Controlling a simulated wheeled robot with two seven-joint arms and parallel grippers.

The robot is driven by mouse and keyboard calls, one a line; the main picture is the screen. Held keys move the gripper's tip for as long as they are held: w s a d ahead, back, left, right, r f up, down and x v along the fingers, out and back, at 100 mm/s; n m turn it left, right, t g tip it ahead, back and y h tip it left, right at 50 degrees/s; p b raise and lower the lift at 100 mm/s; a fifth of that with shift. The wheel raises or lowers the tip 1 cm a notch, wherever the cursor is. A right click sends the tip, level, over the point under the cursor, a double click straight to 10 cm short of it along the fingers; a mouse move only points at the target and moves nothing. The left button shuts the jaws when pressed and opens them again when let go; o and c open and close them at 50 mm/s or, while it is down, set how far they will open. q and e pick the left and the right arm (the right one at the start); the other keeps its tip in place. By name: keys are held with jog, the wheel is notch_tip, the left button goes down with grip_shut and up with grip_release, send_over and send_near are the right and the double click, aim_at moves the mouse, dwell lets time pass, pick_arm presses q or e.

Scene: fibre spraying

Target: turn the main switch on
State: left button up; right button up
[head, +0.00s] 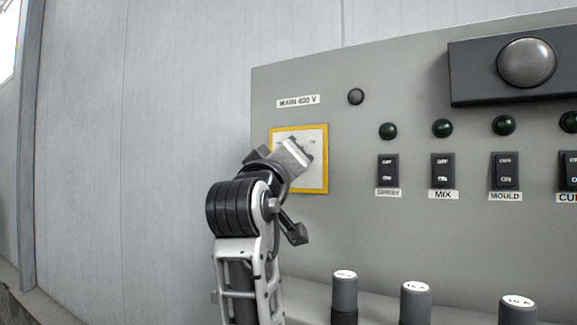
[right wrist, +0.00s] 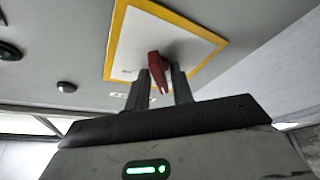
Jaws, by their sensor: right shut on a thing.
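The main switch has a red handle (right wrist: 155,62) on a white plate with a yellow border (right wrist: 138,32), seen in the right wrist view. In the head view the plate (head: 318,172) sits on the panel under the "MAIN 400 V" label (head: 298,101). My right gripper (right wrist: 160,77) is at the switch, its two dark fingers on either side of the red handle, shut on it. In the head view my right wrist covers much of the plate and hides the handle. The exact handle angle is hard to tell. My left gripper is in neither view.
Right of the plate is a row of black rocker switches (head: 443,170) with dark green lamps (head: 442,128) above. An unlit grey lamp (head: 356,96) is above the plate. A pale wall (head: 170,130) is left of the panel.

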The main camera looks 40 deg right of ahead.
pick_arm(q)
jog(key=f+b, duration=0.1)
jog(key=b, duration=0.2)
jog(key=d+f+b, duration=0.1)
jog(key=b, duration=0.1)
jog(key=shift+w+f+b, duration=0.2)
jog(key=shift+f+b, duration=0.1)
jog(key=shift+b, duration=0.1)
pick_arm(e)
jog(key=m+g+h, duration=0.1)
jog(key=m+g, duration=0.2)
jog(key=m, duration=0.5)
jog(key=m+g+h, duration=0.1)
jog(key=m+g, duration=0.3)
jog(key=m, duration=0.3)
jog(key=m+g, duration=0.4)
jog(key=m, duration=0.4)
jog(key=shift+w+a+m+h, duration=0.1)
jog(key=shift+w+m+h, duration=0.2)
jog(key=shift+h, duration=0.1)
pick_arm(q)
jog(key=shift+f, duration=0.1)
pick_arm(e)
jog(key=shift+m, duration=0.3)
jog(key=o, duration=0.7)
